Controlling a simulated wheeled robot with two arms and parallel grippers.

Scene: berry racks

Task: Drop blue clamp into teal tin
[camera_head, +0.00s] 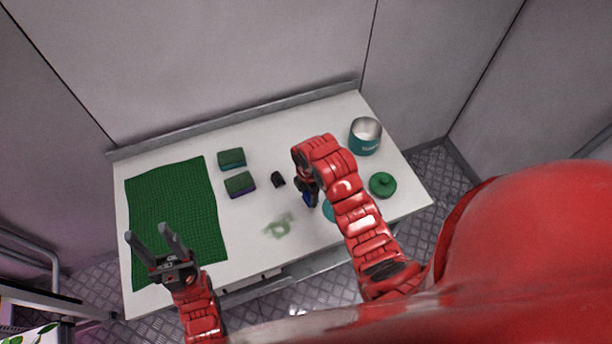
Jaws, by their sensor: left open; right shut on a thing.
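The blue clamp (308,200) is a small dark blue piece at the tip of my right gripper (307,191), near the middle of the white table. My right gripper is shut on it, and the arm partly hides both. I cannot tell whether the clamp touches the table. The teal tin (364,145) stands upright and open at the table's back right, apart from my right gripper and to its right. My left gripper (153,242) is open and empty over the front left of the table.
A green mat (172,205) covers the left of the table (262,240). Two green and dark sponges (231,158) and a small black object (278,179) lie mid-table. A green lid-like disc (382,185) lies in front of the tin. A teal round thing (328,210) is partly hidden by my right arm.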

